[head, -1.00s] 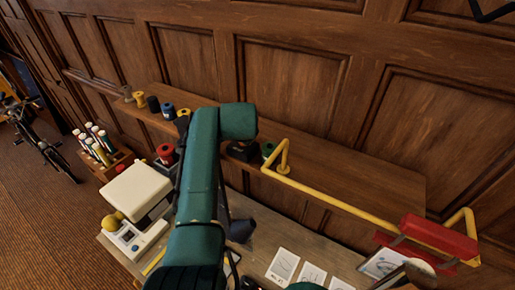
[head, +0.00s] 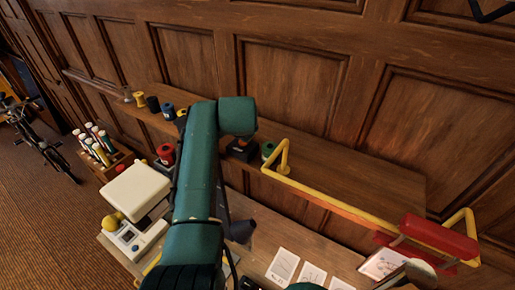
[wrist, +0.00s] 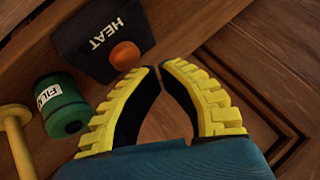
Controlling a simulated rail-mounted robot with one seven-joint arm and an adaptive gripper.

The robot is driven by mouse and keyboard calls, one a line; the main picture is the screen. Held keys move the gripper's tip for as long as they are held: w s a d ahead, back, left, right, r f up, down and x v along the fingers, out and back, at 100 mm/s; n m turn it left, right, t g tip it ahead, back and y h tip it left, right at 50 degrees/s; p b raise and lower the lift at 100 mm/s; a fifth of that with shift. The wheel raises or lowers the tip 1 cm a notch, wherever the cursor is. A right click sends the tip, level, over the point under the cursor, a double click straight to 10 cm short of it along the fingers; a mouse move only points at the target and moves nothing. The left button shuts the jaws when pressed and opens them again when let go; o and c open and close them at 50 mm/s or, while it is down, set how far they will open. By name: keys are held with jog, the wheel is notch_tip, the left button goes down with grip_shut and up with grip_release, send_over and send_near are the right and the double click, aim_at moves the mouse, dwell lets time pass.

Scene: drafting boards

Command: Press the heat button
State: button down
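The heat button is an orange dome (wrist: 125,55) on a black box (wrist: 98,38) marked HEAT. In the wrist view it lies just beyond and to the left of my fingertips, with a small gap in the picture; I cannot tell whether they touch. My gripper (wrist: 161,67) has ridged yellow fingers whose tips come together, with nothing held between them. In the head view the black box (head: 238,154) sits on the wooden shelf, partly behind my green arm. My gripper is hidden there.
A green spool (wrist: 62,104) stands beside the box, with a yellow rail post (wrist: 18,140) near it. The yellow rail (head: 340,207) runs along the shelf front to a red block (head: 438,236).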

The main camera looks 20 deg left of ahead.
jog(key=shift+r, duration=3)
jog(key=s+d+r+n+t+b, duration=0.25)
jog(key=s+d+r+t, duration=0.25)
jog(key=d+r+t, duration=0.25)
jog(key=s+d+r+n+t+h+p, duration=0.1)
jog(key=s+d+r+t+h, duration=0.1)
jog(key=s+d, duration=0.8)
jog(key=s+d+r+t+h+p, duration=0.1)
jog(key=s+d+r+t, duration=0.3)
jog(key=s+d, duration=0.6)
jog(key=s+r+h, duration=0.1)
jog(key=s+r, duration=0.1)
jog(key=s, duration=0.2)
jog(key=shift+s+d+r+n, duration=0.2)
jog(key=shift+s+d+n, duration=0.15)
jog(key=shift+s+d, duration=0.05)
